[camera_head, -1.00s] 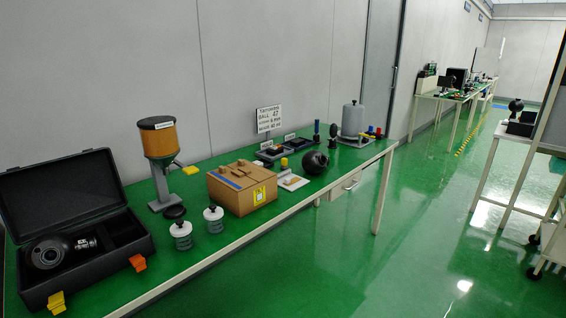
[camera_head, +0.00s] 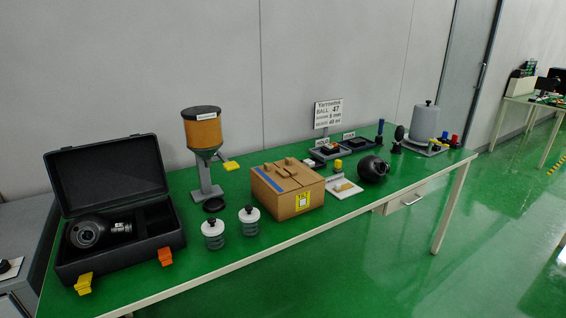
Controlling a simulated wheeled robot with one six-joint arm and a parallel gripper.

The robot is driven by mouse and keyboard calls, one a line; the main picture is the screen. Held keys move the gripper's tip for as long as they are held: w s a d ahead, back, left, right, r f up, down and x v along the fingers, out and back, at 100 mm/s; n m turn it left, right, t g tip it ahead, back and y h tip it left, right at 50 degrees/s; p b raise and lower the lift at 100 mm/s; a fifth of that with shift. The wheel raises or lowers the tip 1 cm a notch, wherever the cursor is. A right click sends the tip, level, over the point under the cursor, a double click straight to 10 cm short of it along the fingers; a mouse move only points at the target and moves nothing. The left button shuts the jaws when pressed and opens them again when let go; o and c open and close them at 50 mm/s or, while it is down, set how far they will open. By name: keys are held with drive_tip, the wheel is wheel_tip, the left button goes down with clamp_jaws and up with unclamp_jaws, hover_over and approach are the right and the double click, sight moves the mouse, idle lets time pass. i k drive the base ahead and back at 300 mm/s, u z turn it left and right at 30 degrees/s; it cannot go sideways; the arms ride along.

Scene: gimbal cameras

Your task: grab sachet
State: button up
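No thing here is plainly marked as a sachet. A small tan item (camera_head: 345,187), possibly the sachet, lies on a small white tray (camera_head: 334,194) right of the cardboard box; it is too small to tell. The brown cardboard box (camera_head: 272,203) stands mid-table with its top flaps shut and a yellow label on its front, so its inside is hidden. My gripper is not in view.
The green table (camera_head: 208,278) stands along the wall. It holds an open black case (camera_head: 120,256), an orange hopper on a stand (camera_head: 203,130), two white-lidded jars (camera_head: 213,236), a black sphere (camera_head: 373,170) and a grey vessel (camera_head: 424,124). Green floor is clear in front.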

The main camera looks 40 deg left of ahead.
sight(309, 163)
drive_tip(key=u, duration=0.9)
drive_tip(key=i, duration=2.1)
drive_tip(key=u, duration=0.8)
